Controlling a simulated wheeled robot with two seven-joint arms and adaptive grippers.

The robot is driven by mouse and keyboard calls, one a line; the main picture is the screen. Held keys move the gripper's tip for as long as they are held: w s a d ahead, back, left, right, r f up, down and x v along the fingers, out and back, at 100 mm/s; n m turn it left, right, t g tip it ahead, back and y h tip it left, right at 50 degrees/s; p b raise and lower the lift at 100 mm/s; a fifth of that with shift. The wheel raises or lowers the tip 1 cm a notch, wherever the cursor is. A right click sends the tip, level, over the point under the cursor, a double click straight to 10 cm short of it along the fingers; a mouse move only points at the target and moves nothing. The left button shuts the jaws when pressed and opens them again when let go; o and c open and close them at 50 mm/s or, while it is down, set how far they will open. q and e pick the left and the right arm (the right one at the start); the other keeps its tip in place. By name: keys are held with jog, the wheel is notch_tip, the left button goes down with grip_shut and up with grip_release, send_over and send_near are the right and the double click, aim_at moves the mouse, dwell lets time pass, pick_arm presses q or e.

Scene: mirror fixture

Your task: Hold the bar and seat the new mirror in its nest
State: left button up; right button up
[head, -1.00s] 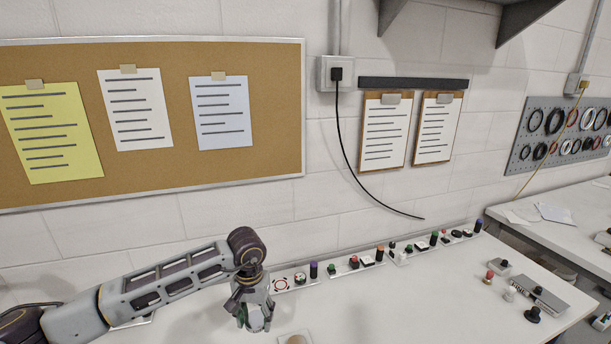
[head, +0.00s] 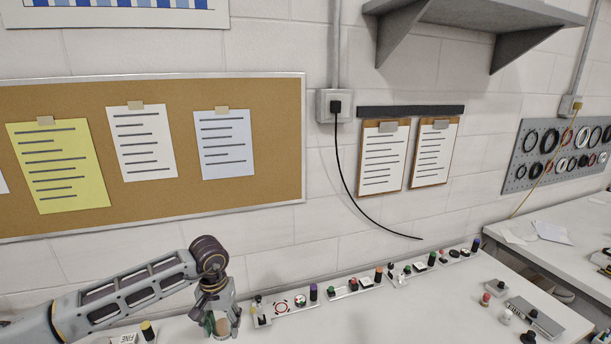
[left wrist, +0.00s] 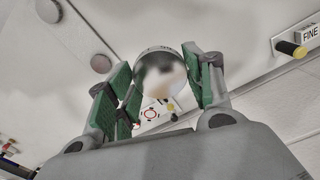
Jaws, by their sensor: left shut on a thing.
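A round mirror (left wrist: 160,75) with a blurred reflection sits between the green-padded fingers of my left gripper (left wrist: 158,88) in the left wrist view. In the head view my left gripper (head: 222,322) points down at the bottom edge, shut on the mirror (head: 222,327), with the table surface below it. The mirror's lower side and its gap to the table cannot be told. I cannot make out the nest or the bar for certain. My right gripper is in neither view.
A row of small panels with knobs and buttons runs along the wall; one bears a red ring (head: 281,306). A "FINE" label (head: 122,339) and a yellow-tipped black knob (head: 147,330) lie left of the gripper. A grey block (head: 535,317) stands at right.

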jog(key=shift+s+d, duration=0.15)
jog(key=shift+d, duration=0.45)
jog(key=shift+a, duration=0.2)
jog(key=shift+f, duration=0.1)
